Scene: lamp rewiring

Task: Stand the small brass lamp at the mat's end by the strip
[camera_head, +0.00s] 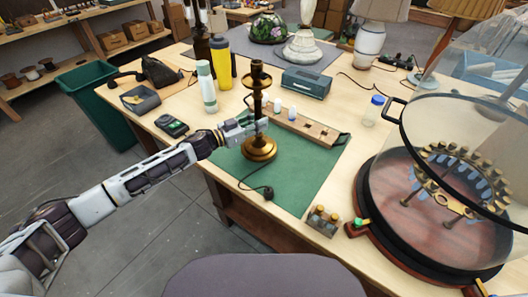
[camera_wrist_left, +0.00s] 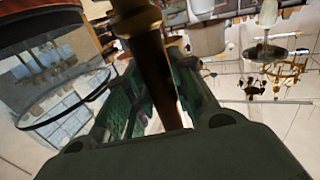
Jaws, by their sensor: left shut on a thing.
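The small brass lamp (camera_head: 260,148) is upright, with a round base, a slim dark stem and a cupped top. Its base shows over the left part of the green mat (camera_head: 305,181), just in front of the wooden strip (camera_head: 312,129); I cannot tell whether it touches the mat. My left gripper (camera_head: 259,127) is shut on the lamp's stem above the base. In the left wrist view the brass stem (camera_wrist_left: 160,75) runs between my fingers. A dark cord with a black plug (camera_head: 268,192) trails from the lamp onto the mat. My right gripper is not in view.
A white bottle (camera_head: 207,88) and yellow bottle (camera_head: 222,64) stand behind the lamp. A meter (camera_head: 172,125) lies left. A glass jar (camera_head: 373,112) and a small block with knobs (camera_head: 323,219) are right. The mat's front is mostly clear.

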